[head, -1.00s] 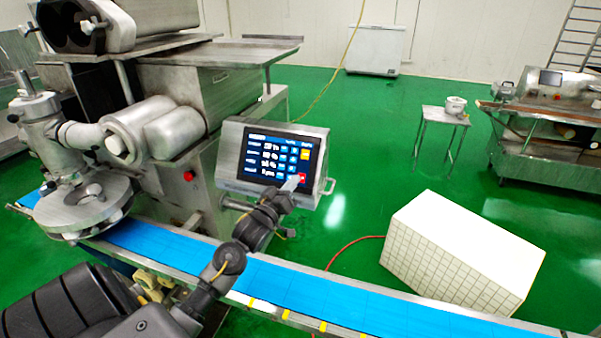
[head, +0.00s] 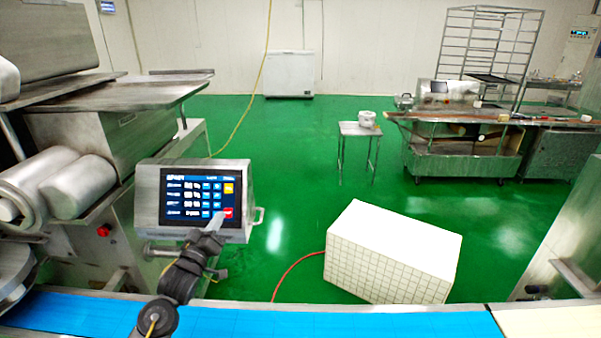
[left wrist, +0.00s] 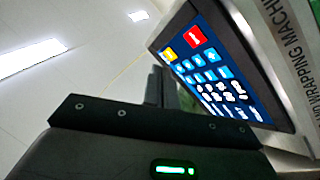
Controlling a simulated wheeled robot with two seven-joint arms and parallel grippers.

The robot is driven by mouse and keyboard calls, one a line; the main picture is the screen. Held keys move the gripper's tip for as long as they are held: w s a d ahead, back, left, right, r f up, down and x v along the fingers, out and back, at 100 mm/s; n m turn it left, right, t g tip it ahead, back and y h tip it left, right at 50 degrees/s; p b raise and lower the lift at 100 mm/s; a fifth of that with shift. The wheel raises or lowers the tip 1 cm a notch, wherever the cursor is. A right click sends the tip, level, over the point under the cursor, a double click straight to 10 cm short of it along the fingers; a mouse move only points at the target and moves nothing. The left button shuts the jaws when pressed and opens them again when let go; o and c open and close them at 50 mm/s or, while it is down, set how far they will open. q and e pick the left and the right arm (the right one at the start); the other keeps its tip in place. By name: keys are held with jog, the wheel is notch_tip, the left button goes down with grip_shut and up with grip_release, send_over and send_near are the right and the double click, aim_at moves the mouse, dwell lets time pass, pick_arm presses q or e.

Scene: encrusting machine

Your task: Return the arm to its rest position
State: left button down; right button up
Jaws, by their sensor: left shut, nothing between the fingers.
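My left arm reaches up from the bottom of the head view. Its gripper (head: 217,222) is shut and empty, with the fingertips at the lower right of the control panel's screen (head: 198,195), by the red button (head: 228,212). I cannot tell whether the tips touch the screen. In the left wrist view the screen (left wrist: 215,70) shows at the upper right, with the red button (left wrist: 193,36) and yellow button near its top. The dark gripper body fills the bottom of that view. My right gripper is not in view.
A blue conveyor belt (head: 300,322) runs across the bottom of the head view. The encrusting machine (head: 120,140) stands at the left. A white tiled box (head: 390,255) sits on the green floor, right of the panel. A small table (head: 360,131) and a metal machine (head: 460,150) stand farther back.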

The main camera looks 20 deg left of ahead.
pick_arm(q)
jog(key=s+d+f+m+g+h, duration=0.1)
jog(key=s+d+f+m+g, duration=0.1)
jog(key=s+d+f+g, duration=0.35)
jog(key=s+d+f+m+g, duration=0.25)
jog(key=s+d+f, duration=0.4)
jog(key=f, duration=0.35)
jog(key=s+d+f+m+g+h, duration=0.1)
jog(key=s+d+f+m+g, duration=0.25)
jog(key=s, duration=0.75)
jog(key=s+d+f+m+g, duration=0.1)
jog(key=s+d+f+g, duration=0.2)
jog(key=s+d+g, duration=0.5)
notch_tip(320, 180, down, 26)
jog(key=s+a+f+t+b, duration=0.1)
jog(key=s+a+t+b, duration=0.1)
jog(key=s+a+b, duration=0.1)
jog(key=s+a+f+g+b, duration=0.1)
jog(key=s+a+f+g, duration=0.1)
jog(key=s+f, duration=1.5)
notch_tip(320, 180, down, 2)
jog(key=shift+a+b, duration=0.3)
jog(key=shift+a, duration=0.15)
